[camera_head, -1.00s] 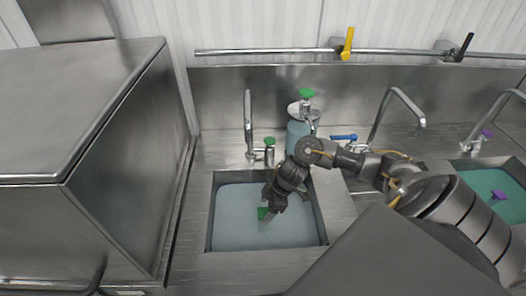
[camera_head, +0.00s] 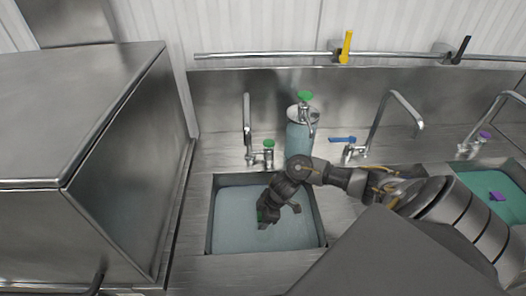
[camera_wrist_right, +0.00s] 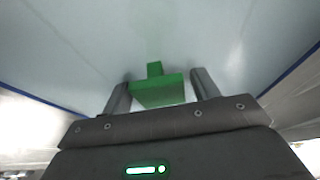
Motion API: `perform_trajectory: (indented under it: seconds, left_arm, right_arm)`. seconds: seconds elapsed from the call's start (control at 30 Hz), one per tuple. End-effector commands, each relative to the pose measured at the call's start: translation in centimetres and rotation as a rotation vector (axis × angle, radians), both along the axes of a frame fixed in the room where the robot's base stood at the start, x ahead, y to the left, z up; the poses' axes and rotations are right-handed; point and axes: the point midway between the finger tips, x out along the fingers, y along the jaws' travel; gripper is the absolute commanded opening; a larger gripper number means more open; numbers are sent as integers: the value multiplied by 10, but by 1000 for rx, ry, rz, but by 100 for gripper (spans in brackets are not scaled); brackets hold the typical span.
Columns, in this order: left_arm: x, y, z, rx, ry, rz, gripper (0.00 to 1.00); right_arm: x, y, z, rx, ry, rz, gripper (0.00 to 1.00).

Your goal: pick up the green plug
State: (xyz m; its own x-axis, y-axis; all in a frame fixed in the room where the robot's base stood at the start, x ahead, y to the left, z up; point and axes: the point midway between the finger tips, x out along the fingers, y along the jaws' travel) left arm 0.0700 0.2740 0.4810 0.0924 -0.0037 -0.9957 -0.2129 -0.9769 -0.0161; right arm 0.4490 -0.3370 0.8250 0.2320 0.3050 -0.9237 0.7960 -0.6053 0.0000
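The green plug (camera_wrist_right: 158,91) is a flat green block with a small upright tab, in the pale blue water of the left sink. In the right wrist view it shows between the two fingers of my right gripper (camera_wrist_right: 162,90), with a gap at least on the right side. In the head view my right gripper (camera_head: 282,211) reaches down into the sink basin (camera_head: 209,215), fingers spread. There only a sliver of the plug (camera_head: 260,215) shows beside the left finger; the rest is hidden. My left gripper is not in view.
A large steel box (camera_head: 128,165) stands at left. At right, another sink holds green water and a purple plug (camera_head: 497,196).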

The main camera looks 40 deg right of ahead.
Motion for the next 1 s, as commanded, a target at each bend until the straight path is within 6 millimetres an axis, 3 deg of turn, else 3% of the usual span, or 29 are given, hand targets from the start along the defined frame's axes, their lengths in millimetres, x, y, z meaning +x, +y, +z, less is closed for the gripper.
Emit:
perform_trajectory:
  seconds: [0.07, 0.43, 0.77, 1.0]
  left_arm:
    - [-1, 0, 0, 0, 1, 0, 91]
    - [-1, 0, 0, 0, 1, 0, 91]
    - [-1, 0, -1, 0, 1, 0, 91]
    - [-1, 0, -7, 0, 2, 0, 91]
  right_arm:
    - [0, 0, 0, 0, 0, 0, 49]
    - [0, 0, 0, 0, 0, 0, 0]
    - [1, 0, 4, 0, -2, 1, 0]
    - [-1, -2, 35, -3, -6, 4, 0]
